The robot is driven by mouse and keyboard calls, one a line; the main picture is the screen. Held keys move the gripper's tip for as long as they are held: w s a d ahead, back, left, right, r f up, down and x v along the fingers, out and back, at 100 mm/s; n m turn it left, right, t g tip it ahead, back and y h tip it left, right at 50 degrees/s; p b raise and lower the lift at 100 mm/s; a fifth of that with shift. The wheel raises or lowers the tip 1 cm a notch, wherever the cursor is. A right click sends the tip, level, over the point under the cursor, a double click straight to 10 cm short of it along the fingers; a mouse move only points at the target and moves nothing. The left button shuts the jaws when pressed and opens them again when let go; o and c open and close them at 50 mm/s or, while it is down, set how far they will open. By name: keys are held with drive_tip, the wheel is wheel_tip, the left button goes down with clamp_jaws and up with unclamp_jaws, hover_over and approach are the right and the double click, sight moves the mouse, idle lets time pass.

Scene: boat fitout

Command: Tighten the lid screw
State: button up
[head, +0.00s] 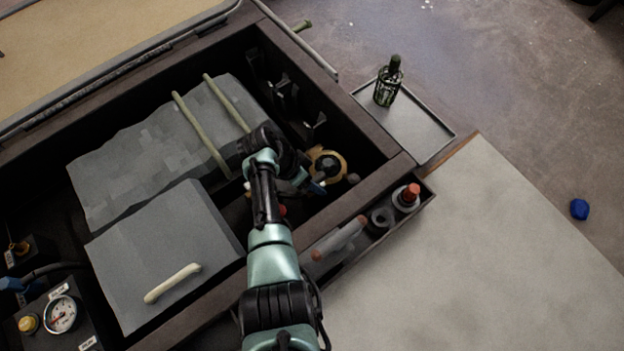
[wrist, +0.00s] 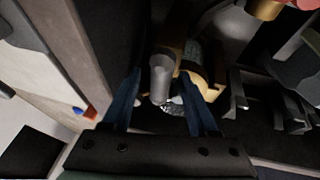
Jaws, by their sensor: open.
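A round brass-coloured fitting with a dark knob in its middle (head: 327,165) sits inside the dark open locker, at its right end. It shows partly in the wrist view (wrist: 208,82). I cannot tell for certain which part is the lid screw. My gripper (head: 316,186) is down in the locker just beside the fitting; my arm covers part of this area. In the wrist view my gripper's blue fingers (wrist: 160,74) stand apart. A grey cylinder (wrist: 160,80) shows between them, beside the brass fitting; I cannot tell whether a finger touches it.
Grey panels, one with a pale handle (head: 172,283), fill the locker's left. A side tray holds an orange-handled tool (head: 340,238) and a red-topped item (head: 407,196). A dark bottle (head: 388,82) stands on a shelf. A gauge (head: 61,313) is at lower left. The locker's rim is close.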

drive_tip(key=p+v, duration=0.8)
drive_tip(key=v, duration=0.4)
drive_tip(key=shift+r+p, duration=0.35)
drive_tip(key=shift+p, duration=0.05)
drive_tip(key=shift+s+a, duration=0.1)
